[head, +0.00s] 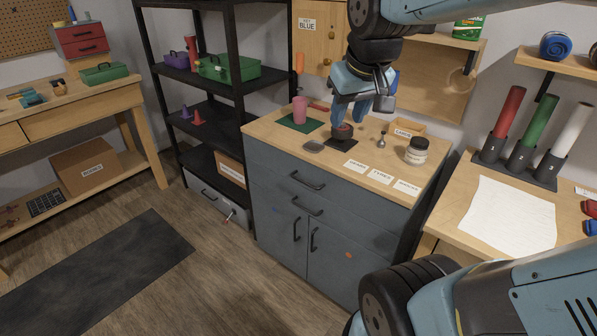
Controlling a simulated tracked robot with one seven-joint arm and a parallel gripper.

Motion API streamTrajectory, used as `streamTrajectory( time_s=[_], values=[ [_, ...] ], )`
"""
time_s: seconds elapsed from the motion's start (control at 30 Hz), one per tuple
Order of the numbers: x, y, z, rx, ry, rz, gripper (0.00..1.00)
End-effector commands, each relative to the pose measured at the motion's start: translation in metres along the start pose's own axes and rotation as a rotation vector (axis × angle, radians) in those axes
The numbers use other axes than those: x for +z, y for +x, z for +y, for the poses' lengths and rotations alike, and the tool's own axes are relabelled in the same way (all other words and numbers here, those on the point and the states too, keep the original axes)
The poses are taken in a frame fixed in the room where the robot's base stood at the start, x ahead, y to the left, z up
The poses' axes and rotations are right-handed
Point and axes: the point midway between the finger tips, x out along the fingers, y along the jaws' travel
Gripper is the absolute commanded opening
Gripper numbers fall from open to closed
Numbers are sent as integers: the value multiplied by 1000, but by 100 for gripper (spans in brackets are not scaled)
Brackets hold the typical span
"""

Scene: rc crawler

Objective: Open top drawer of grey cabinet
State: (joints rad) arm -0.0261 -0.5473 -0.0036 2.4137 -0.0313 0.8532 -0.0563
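The grey cabinet (262,213) stands in the middle of the head view under a wooden top (378,199). Its top drawer (345,198) looks shut, flush with the front, and has a dark bar handle (308,181). A second dark handle (306,206) sits below it, above two shut doors with upright handles. My gripper (360,110) points down over the cabinet top, just above a small dark red round thing (342,131) on a black square. It is above and behind the drawer handle, well clear of it. Whether its fingers are open or shut is unclear.
Black shelving (241,100) stands close on the left. A bench with coloured tubes (533,136) is on the right. Floor before the cabinet is clear.

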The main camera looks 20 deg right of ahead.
Motion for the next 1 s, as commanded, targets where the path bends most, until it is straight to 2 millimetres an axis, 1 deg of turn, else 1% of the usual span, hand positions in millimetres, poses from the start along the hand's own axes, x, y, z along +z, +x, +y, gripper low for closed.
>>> streamTrajectory(
  time_s=[0.03,0.2,0.37,0.5,0.67,0.8,0.87,1.0],
  values=[
    [-12,10,1,0,-21,-19,38],
    [-48,42,4,4,-93,-66,38],
    [-79,78,4,7,-163,-110,38],
    [-103,114,4,10,-225,-149,38],
    [-126,159,3,13,-299,-194,38],
    [-142,203,0,14,-365,-233,38],
    [-148,223,-1,15,-395,-249,38],
    [-158,269,-4,15,-460,-287,38]
  ],
)
